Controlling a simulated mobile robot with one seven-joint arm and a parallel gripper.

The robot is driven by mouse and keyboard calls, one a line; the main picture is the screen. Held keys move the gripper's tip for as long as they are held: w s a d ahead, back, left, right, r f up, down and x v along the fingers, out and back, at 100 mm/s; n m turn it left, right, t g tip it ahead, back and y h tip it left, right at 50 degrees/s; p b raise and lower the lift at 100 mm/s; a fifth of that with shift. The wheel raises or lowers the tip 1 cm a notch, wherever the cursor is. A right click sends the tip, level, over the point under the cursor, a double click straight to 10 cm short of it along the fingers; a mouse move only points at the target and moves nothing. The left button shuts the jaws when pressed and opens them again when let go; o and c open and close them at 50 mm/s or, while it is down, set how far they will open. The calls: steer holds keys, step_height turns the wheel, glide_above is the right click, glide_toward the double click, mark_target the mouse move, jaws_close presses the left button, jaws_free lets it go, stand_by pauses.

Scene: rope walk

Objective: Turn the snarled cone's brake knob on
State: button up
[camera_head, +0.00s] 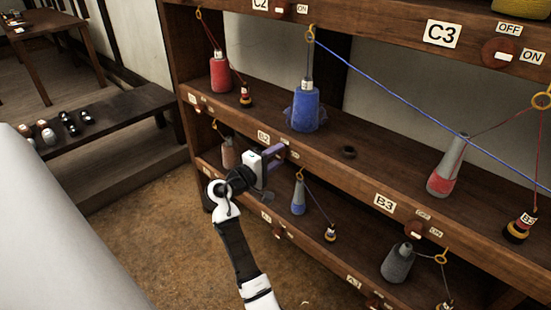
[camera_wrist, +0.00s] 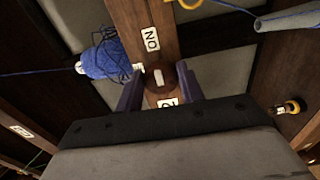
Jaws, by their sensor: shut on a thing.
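The snarled cone (camera_head: 304,110) is blue, with loose yarn bulging at its base, and stands on the middle shelf. It also shows in the wrist view (camera_wrist: 103,57). Its brake knob (camera_wrist: 158,78) is a dark red-brown disc with a white bar, on the shelf's front board. My gripper (camera_head: 277,158) is at that board by the B2 label (camera_head: 264,136), its purple fingers shut on the knob from both sides. An ON label (camera_wrist: 151,39) lies above the knob in the wrist view, and the white bar points roughly along that line. The knob is hidden in the head view.
A red cone (camera_head: 220,75) and a red-and-grey cone (camera_head: 446,168) share the shelf. A blue thread (camera_head: 400,92) runs rightward from the guide above the snarled cone. A small blue cone (camera_head: 298,198) stands on the shelf below. A dark bench (camera_head: 105,120) is at left.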

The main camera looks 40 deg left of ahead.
steer(key=o, duration=0.9)
steer(key=shift+o, duration=0.2)
steer(key=shift+s, duration=0.1)
steer(key=s+a, duration=0.1)
steer(key=s, duration=1.2)
steer(key=shift+s+b, duration=0.3)
steer(key=shift+b, duration=0.05)
